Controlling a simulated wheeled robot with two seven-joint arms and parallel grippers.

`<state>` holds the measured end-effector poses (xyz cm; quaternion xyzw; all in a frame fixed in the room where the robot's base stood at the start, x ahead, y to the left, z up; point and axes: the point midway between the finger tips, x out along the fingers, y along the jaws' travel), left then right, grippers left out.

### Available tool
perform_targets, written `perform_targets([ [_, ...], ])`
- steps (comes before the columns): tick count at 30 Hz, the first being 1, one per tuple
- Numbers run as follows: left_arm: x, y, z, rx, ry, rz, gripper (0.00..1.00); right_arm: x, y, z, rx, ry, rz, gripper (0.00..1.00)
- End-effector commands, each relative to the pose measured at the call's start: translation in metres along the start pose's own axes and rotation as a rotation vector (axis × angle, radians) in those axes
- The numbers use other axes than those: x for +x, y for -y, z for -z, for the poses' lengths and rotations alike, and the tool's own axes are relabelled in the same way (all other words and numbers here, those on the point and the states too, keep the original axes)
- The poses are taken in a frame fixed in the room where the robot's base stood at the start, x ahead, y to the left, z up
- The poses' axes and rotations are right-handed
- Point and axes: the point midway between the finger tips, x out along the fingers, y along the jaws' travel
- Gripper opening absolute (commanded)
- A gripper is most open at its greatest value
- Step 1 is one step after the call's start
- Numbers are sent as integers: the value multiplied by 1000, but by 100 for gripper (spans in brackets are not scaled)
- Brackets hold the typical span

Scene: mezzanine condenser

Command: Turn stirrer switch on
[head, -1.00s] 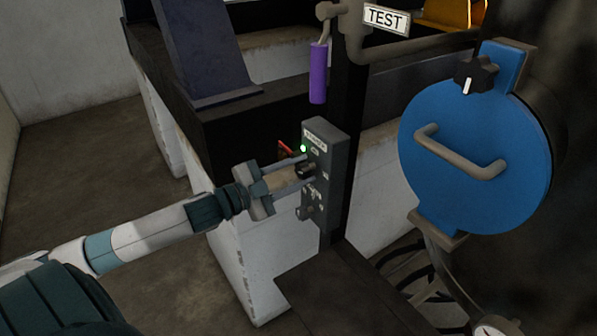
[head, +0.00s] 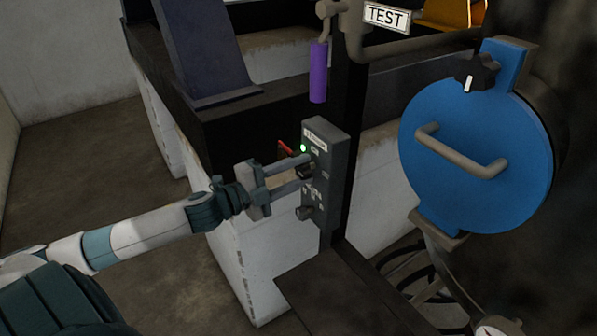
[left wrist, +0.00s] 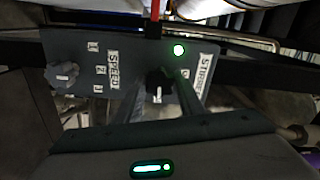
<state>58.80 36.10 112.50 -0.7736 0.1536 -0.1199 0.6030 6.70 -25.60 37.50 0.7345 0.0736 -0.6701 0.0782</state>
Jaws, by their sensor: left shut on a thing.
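The stirrer control box (head: 328,190) is a grey panel on a dark post. It also shows in the left wrist view (left wrist: 215,100), with labels reading STIRRER and SPEED. The stirrer switch (head: 306,171) is a black knob below a green lamp (head: 303,148), which glows. In the left wrist view the switch (left wrist: 159,85) has a white pointer mark and sits between the fingers. My left gripper (head: 304,173) is shut on this switch, one finger on each side. The speed knob (head: 305,212) is lower on the box, clear of the fingers. My right gripper is not in view.
A blue round hatch (head: 470,110) with a bar handle and black knob is at the right. A purple handle (head: 318,72) hangs above the box near a TEST sign (head: 387,16). A dark platform (head: 345,295) lies below. Open floor (head: 75,160) is at the left.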

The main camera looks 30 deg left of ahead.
Motion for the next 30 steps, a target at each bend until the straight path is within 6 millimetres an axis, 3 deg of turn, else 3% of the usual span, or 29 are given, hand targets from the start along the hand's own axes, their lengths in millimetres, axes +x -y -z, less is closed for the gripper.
perform_targets([
  [5,0,0,0,2,0,-1,12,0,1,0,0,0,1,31],
  [6,0,0,0,2,0,-1,39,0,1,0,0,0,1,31],
  [8,0,0,0,2,0,-1,53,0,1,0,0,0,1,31],
  [20,-1,-1,0,0,0,-1,53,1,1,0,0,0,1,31],
  [30,-18,-3,0,-1,0,-2,53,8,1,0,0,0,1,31],
])
